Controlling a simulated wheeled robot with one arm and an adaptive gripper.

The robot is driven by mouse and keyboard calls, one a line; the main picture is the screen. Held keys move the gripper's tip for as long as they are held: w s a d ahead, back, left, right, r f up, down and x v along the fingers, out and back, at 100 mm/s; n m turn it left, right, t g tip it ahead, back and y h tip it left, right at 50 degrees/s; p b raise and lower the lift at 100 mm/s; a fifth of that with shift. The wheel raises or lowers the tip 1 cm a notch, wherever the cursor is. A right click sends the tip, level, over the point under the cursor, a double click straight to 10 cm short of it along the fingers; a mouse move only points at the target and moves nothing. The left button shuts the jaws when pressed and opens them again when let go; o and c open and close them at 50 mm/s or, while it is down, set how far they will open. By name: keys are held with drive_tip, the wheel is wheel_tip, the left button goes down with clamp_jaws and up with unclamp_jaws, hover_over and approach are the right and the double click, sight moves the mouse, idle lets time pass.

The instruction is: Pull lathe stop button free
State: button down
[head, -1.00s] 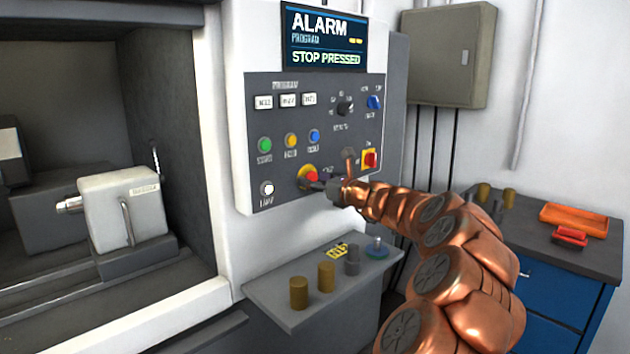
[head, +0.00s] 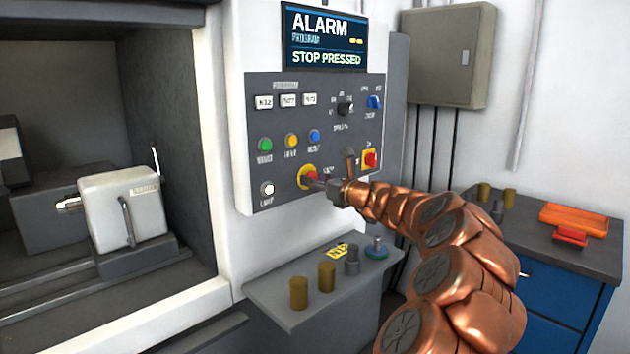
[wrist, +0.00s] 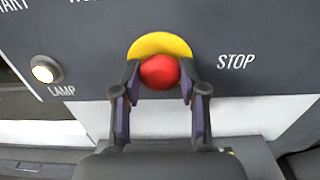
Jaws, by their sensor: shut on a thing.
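The stop button is a red mushroom head (wrist: 160,72) on a yellow disc (wrist: 160,44), low on the lathe's control panel, with the label STOP beside it in the wrist view. My gripper (wrist: 158,85) has one finger on each side of the red head and is shut on it. In the head view my gripper (head: 318,182) reaches the button from the right, and the yellow disc (head: 305,174) shows around its left side. The fingers cover part of the red head there. The screen (head: 325,38) reads ALARM and STOP PRESSED.
A lit lamp button (head: 267,188) sits left of the stop button. A yellow-backed red switch (head: 370,160) is close above my wrist. A grey shelf (head: 270,290) with several small cylinders juts out below the panel. A blue cabinet (head: 575,290) stands at right.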

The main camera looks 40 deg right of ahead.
drive_tip(key=shift+s+r, duration=0.1)
drive_tip(key=shift+s, duration=0.05)
drive_tip(key=shift+s+p, duration=0.3)
drive_tip(key=shift+p, duration=0.4)
drive_tip(key=shift+f, duration=0.2)
drive_tip(key=c, duration=0.6)
unclamp_jaws()
drive_tip(key=shift+s+r, duration=0.1)
drive_tip(key=s, duration=1.2)
drive_tip(key=shift+a, duration=0.1)
